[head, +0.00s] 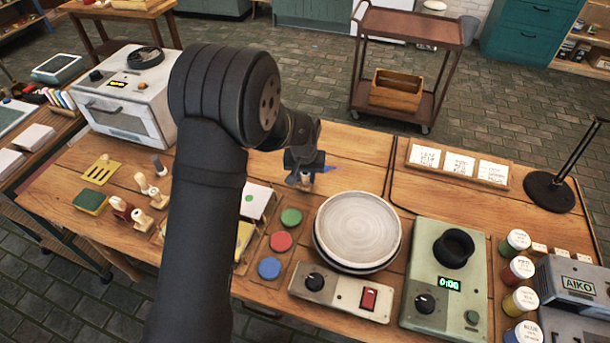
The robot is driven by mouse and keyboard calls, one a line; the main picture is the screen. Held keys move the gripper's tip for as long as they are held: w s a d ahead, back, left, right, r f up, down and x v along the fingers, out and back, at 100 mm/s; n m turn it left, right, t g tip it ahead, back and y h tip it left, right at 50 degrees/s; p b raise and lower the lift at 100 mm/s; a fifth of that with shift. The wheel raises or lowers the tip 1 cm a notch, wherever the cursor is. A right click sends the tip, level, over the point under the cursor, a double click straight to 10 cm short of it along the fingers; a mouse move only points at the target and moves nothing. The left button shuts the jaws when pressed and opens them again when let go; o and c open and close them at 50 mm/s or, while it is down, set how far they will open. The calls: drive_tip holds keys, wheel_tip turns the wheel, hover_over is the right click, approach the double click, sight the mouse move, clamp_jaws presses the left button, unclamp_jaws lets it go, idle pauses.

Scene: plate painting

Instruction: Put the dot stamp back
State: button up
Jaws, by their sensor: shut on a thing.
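My gripper (305,172) is above the wooden table, behind the ink pads and to the left of the plate. It is shut on a small pale thing (306,181), which looks like the dot stamp; the jaws hide most of it. Several wooden stamps (141,181) stand at the left of the table, some beside a dark red piece (121,207). A yellow slotted holder (97,172) lies near them. My gripper is well to the right of this group.
Green (291,216), red (280,241) and blue (269,268) pads sit left of a stack of plates (358,228). A white card (256,203) with a green dot lies partly behind my arm. A white oven (124,103) stands behind the stamps.

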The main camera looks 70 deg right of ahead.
sight(304, 188)
drive_tip(key=shift+f, duration=0.15)
drive_tip(key=o, duration=0.8)
wheel_tip(304, 188, up, 12)
drive_tip(key=a, duration=0.1)
drive_tip(key=shift+s+a, duration=0.15)
drive_tip(key=shift+a, duration=0.1)
